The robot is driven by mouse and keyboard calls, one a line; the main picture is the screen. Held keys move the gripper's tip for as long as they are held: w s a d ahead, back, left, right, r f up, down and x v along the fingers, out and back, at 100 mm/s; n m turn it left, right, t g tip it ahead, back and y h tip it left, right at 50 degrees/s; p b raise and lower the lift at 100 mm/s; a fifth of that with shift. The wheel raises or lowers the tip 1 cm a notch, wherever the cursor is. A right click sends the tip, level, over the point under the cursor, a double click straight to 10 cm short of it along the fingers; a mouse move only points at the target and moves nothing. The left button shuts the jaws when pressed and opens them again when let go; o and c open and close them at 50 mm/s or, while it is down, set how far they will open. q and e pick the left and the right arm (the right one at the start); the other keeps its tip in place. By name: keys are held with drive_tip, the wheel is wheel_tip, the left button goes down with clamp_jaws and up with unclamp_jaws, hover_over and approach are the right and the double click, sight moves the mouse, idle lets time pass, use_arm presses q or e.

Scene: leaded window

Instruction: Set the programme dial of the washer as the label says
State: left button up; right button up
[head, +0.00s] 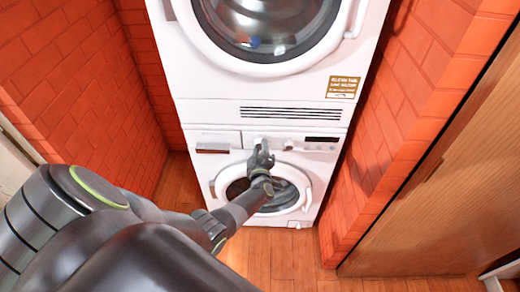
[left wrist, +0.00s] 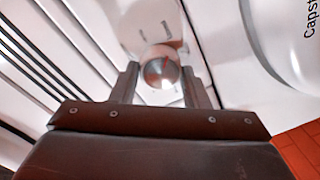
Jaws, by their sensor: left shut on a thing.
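The washer (head: 232,166) is the lower of two stacked white machines, with a control strip above its round door. In the left wrist view a round, shiny programme dial (left wrist: 160,72) sits between the two fingers of my left gripper (left wrist: 161,80). The fingers are shut on it from both sides. In the head view my left gripper (head: 261,152) reaches the control strip and hides most of the dial. A brown and gold label (head: 342,87) is on the upper machine at right; its text is too small to read surely. My right gripper is not in view.
The upper machine (head: 190,80) has a round door and a dark vent grille (head: 290,113). A small knob (head: 288,145) and dark display (head: 322,139) are right of my gripper. Orange brick walls (head: 75,85) close in both sides. A wooden door (head: 440,190) stands at right.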

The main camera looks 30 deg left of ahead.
use_arm(q)
drive_tip(key=shift+f, duration=0.1)
drive_tip(key=o, duration=1)
drive_tip(key=shift+c, duration=0.2)
drive_tip(key=shift+s+d, duration=0.1)
drive_tip(key=shift+s+d, duration=0.2)
drive_tip(key=shift+s, duration=0.05)
drive_tip(key=p+v, duration=0.1)
drive_tip(key=v, duration=1.5)
drive_tip(key=shift+s+d, duration=0.15)
drive_tip(key=shift+s, duration=0.1)
